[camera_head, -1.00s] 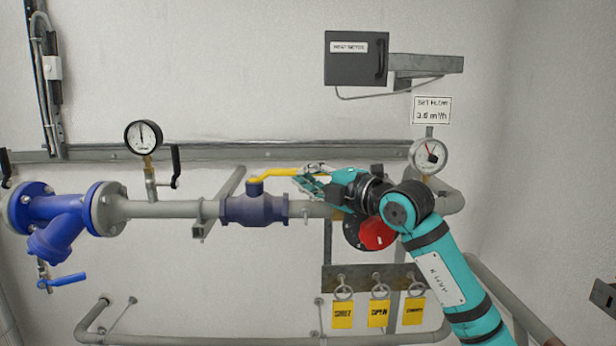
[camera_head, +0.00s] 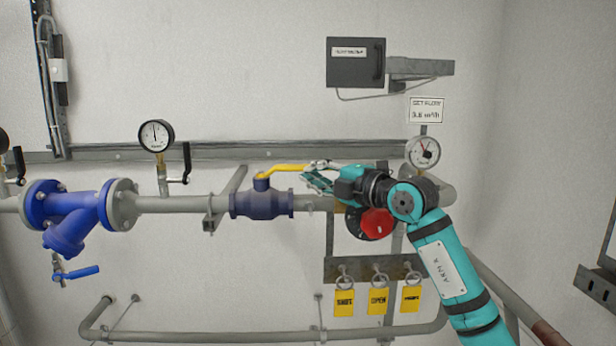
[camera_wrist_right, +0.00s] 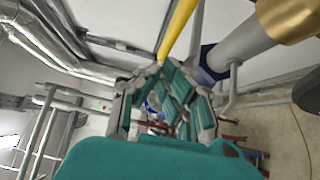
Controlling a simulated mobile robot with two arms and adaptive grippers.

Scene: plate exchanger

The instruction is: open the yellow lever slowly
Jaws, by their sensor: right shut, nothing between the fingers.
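The yellow lever (camera_head: 285,169) sits on top of the dark blue ball valve (camera_head: 262,204) and points right, nearly along the pipe. My right gripper (camera_head: 312,173) is at the lever's free right end, with its fingers pointing left. It is shut with nothing held between the fingers. In the right wrist view the lever (camera_wrist_right: 179,25) runs up from just beyond the fingers (camera_wrist_right: 166,88). I cannot tell whether they touch it. My left gripper is not in view.
A red handwheel (camera_head: 376,223) is just below my right wrist. A gauge (camera_head: 422,152) stands behind it, and another gauge (camera_head: 156,135) stands left of the valve. Yellow tags (camera_head: 378,301) hang below.

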